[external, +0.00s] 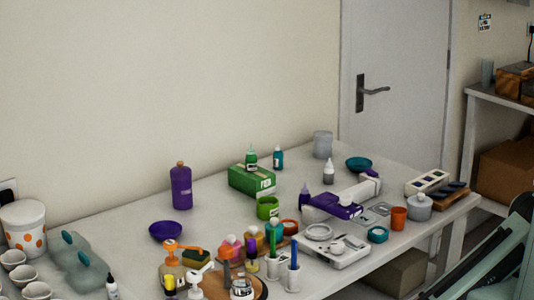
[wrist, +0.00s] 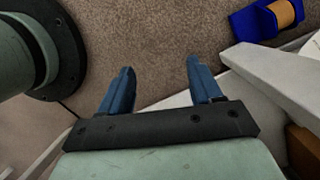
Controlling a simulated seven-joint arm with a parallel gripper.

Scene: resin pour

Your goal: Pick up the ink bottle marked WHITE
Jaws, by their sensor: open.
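Several small dropper bottles stand on the white table (external: 120,222) in the external view. A white bottle with a dark cap (external: 112,288) stands at the front left. Their labels are too small to read, so I cannot tell which is marked WHITE. My gripper (wrist: 160,68) is open and empty in the wrist view, with two blue fingers over the floor, away from the bottles. No ink bottle shows in the wrist view.
A green box (external: 251,180), a purple bottle (external: 181,187), a purple bowl (external: 165,231) and a white scale (external: 336,250) crowd the table. A shelf with boxes stands at right. In the wrist view, a blue object (wrist: 250,24) lies at upper right near a pale edge.

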